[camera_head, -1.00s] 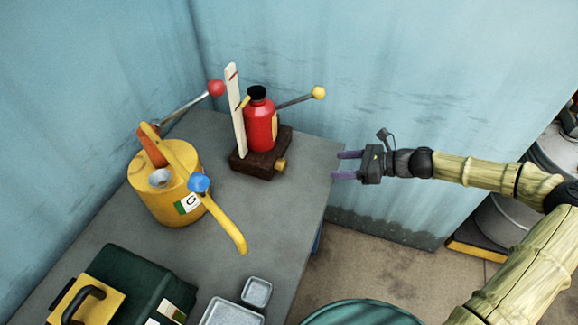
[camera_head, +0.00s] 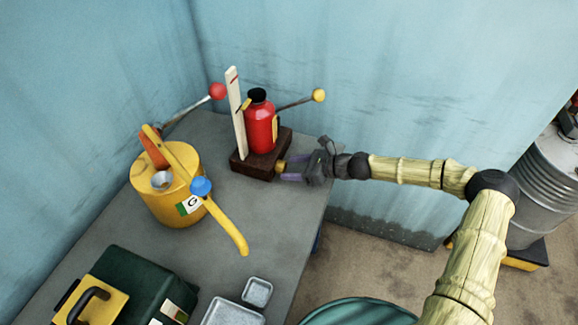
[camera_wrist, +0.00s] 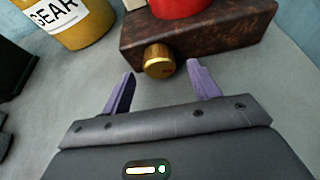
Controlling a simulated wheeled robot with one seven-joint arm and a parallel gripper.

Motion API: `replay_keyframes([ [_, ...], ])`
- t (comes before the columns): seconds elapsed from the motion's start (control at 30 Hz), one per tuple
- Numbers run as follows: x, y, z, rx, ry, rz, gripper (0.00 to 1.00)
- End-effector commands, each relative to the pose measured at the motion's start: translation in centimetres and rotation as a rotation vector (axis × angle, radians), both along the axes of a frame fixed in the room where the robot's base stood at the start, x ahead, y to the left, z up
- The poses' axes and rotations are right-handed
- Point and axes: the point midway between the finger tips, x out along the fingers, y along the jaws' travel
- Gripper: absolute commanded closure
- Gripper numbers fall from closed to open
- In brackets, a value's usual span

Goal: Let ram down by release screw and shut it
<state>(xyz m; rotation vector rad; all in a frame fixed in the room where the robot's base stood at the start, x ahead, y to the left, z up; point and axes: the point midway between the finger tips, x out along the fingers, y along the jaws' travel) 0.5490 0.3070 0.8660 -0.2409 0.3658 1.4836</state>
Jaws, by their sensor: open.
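The red bottle jack (camera_head: 260,126) stands on a dark brown base (camera_head: 250,166) on the grey bench. A brass release screw (camera_head: 281,166) sticks out of the base's right face. It also shows in the wrist view (camera_wrist: 158,62), a round knob just beyond the fingertips. My gripper (camera_head: 282,172) is open, its purple fingers pointing at the screw from the right. In the wrist view (camera_wrist: 162,72) the fingers lie to either side of the knob's line, with nothing held. A white upright with a red mark (camera_head: 236,112) stands beside the jack.
A yellow can (camera_head: 165,200) with a long spout stands left of the jack. A yellow-ended lever (camera_head: 298,102) sticks out right of the jack. A green case (camera_head: 130,283) and metal trays (camera_head: 257,291) lie near the front. The bench middle is clear.

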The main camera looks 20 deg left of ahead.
Motion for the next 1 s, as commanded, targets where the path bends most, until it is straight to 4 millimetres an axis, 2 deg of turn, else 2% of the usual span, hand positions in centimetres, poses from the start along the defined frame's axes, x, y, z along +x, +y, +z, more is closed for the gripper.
replay_keyframes([
  [0.17,0.1,1.6,-0.6,0.0,-0.001,0.002,0.39],
  [0.47,0.1,1.7,-0.7,0.0,-0.001,0.0,0.39],
  [0.7,0.1,1.7,-0.7,0.0,-0.001,0.0,0.84],
  [1.0,0.1,1.7,-0.7,-0.002,-0.027,-0.001,0.84],
])
